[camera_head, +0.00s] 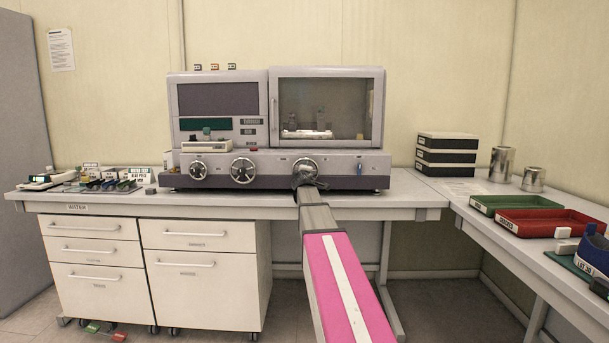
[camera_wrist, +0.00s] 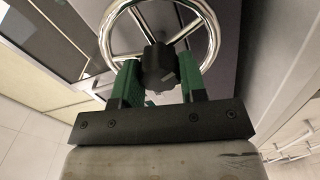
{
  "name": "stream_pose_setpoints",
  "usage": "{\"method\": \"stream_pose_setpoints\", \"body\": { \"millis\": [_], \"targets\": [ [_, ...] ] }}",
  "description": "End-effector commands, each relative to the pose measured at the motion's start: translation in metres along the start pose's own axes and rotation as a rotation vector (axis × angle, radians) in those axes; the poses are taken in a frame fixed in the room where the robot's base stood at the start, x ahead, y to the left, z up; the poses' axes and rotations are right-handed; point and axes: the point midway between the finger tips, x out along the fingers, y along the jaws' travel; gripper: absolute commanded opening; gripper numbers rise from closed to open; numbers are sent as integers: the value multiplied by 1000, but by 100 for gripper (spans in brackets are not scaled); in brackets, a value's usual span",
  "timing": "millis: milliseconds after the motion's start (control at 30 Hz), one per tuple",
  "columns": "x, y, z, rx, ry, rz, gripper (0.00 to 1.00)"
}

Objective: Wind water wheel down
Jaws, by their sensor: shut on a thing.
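The testing machine (camera_head: 270,170) on the bench has several chrome wheels along its lower front panel. The rightmost wheel (camera_head: 306,168) has my gripper (camera_head: 306,186) at it, and my arm covers its lower part. In the wrist view, this chrome wheel (camera_wrist: 205,14) has a shiny rim, spokes and a dark central knob (camera_wrist: 158,66). The green fingers of my gripper (camera_wrist: 157,82) stand on either side of the knob and are shut on it. The label above this wheel is too small to read. The left wheel (camera_head: 197,170) and middle wheel (camera_head: 243,170) stand free.
A windowed chamber (camera_head: 327,105) sits above the wheel. Small labelled items and shoes (camera_head: 100,180) lie at the bench's left. Black trays (camera_head: 446,150), metal cups (camera_head: 501,164), a green tray (camera_head: 515,203) and a red tray (camera_head: 550,222) stand at right. Drawers (camera_head: 205,270) are below left.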

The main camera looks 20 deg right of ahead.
Motion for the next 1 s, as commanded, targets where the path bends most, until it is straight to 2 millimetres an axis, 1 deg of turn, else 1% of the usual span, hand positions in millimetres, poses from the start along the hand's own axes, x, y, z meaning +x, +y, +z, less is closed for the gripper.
{"method": "stream_pose_setpoints", "body": {
  "millis": [100, 300, 867, 900, 967, 1000],
  "targets": [
    [0, -1, 0, -65, 1, 0, 15],
    [0, -1, 0, -136, 1, 0, 15],
    [-1, -1, 0, -167, 1, -1, 15],
    [-1, -1, 0, -167, 1, -1, 42],
    [-1, -1, 0, -167, 1, 0, 61],
    [-1, -1, 0, -167, 1, 0, 64]
  ]
}}
